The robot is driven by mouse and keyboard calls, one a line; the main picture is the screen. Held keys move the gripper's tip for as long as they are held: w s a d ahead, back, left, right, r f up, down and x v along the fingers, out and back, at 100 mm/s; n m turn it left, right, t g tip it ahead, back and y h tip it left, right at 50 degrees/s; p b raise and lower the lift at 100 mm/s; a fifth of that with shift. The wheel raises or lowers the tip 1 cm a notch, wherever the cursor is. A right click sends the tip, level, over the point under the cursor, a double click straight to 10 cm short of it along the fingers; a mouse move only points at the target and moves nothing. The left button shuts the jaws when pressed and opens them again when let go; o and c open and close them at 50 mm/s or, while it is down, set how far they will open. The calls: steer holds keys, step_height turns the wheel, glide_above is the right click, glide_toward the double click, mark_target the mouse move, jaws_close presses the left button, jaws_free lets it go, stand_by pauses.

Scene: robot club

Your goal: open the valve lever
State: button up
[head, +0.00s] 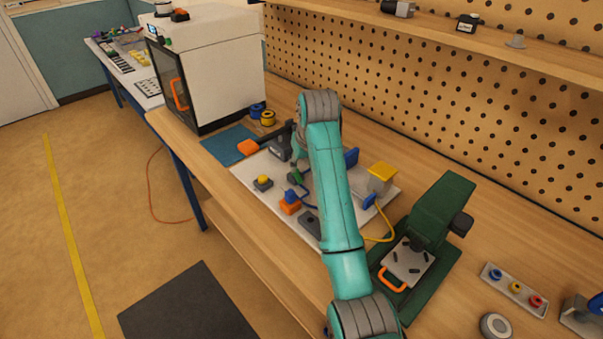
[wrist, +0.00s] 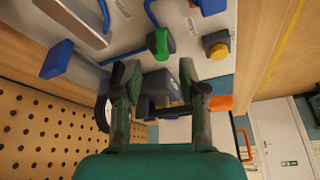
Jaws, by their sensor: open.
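A dark grey block (wrist: 160,84) on the pale panel, with a dark bar and an orange grip (head: 248,147), looks like the valve and its lever. The orange grip also shows in the wrist view (wrist: 220,103), partly behind one finger. My gripper (wrist: 156,72) is open, its fingers on either side of the grey block in the picture. I cannot tell whether they touch it. In the head view my gripper (head: 280,134) is over the panel's far left end, and my arm hides part of the panel.
The panel (head: 245,173) also carries a green switch (wrist: 161,42), a yellow button (head: 263,181) and an orange-and-blue plug (head: 291,203). A white cabinet (head: 225,70) stands behind, left. A green press (head: 440,215) stands at the right. A pegboard (head: 400,100) bounds the bench's back.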

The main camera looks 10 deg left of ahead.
mark_target(299, 177)
steer(key=x, duration=0.6)
steer(key=shift+w+a+f, duration=0.1)
steer(key=shift+f, duration=0.2)
jaws_close()
